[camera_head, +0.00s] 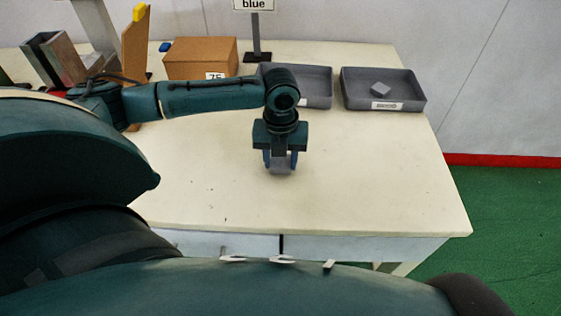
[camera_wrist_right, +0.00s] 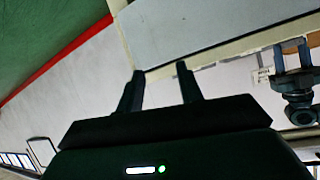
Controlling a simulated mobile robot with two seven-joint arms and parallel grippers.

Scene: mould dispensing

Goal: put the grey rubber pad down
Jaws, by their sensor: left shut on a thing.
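The grey rubber pad (camera_head: 280,168) is between the fingers of my left gripper (camera_head: 280,161) in the head view. That gripper points down over the middle of the cream table and is shut on the pad. I cannot tell whether the pad touches the table top. My right gripper (camera_wrist_right: 160,70) shows in the right wrist view with its two fingers apart and nothing between them. The right gripper is not seen in the head view.
The table (camera_head: 330,190) is clear around the left gripper. A grey tray (camera_head: 417,100) with a small grey block (camera_head: 380,89) stands at the back right, beside another grey tray (camera_head: 318,90). A cardboard box (camera_head: 200,55) and a sign labelled blue (camera_head: 255,5) stand at the back.

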